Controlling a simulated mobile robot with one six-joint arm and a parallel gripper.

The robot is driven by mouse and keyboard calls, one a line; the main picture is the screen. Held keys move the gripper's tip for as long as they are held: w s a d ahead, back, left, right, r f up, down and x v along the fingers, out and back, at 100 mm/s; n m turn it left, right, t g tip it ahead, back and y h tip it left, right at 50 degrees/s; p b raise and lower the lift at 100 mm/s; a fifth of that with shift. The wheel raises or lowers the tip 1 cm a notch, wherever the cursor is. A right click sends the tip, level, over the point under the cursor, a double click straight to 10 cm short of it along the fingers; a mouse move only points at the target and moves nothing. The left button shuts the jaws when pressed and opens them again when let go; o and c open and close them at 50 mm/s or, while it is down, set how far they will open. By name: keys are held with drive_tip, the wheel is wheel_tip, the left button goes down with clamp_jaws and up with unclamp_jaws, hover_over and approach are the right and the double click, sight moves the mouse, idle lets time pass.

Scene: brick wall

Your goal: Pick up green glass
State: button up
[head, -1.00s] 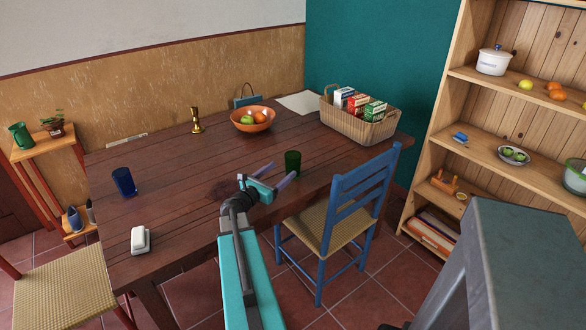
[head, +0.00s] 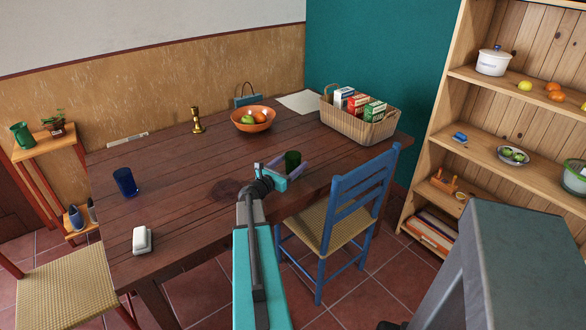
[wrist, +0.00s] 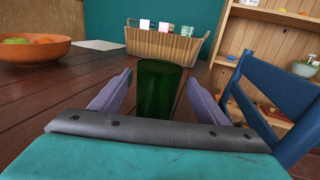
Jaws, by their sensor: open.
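The green glass (head: 292,161) stands upright on the dark wooden table (head: 185,170), near the edge by the blue chair. In the wrist view the glass (wrist: 159,88) is in the middle, between the two fingers of my gripper (wrist: 158,95). The fingers are spread, with a gap visible on both sides of the glass. In the head view my gripper (head: 287,167) is at the glass, and its teal body hides the glass's lower part.
A blue chair (head: 340,195) stands close to the right of my gripper. Behind are a wicker basket (head: 350,125) with boxes and an orange fruit bowl (head: 253,126). A blue glass (head: 125,182) and a white butter dish (head: 142,240) are at the left.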

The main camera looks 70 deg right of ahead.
sight(297, 157)
drive_tip(key=shift+w+p+x, duration=0.1)
drive_tip(key=shift+p+x, duration=0.25)
drive_tip(key=shift+x, duration=0.5)
drive_tip(key=shift+w+p+x, duration=0.15)
drive_tip(key=shift+p+x, duration=0.2)
drive_tip(key=shift+x, duration=1.45)
drive_tip(key=shift+r, duration=0.1)
drive_tip(key=c, duration=1.2)
drive_tip(key=shift+c, duration=0.2)
drive_tip(key=shift+r, duration=0.15)
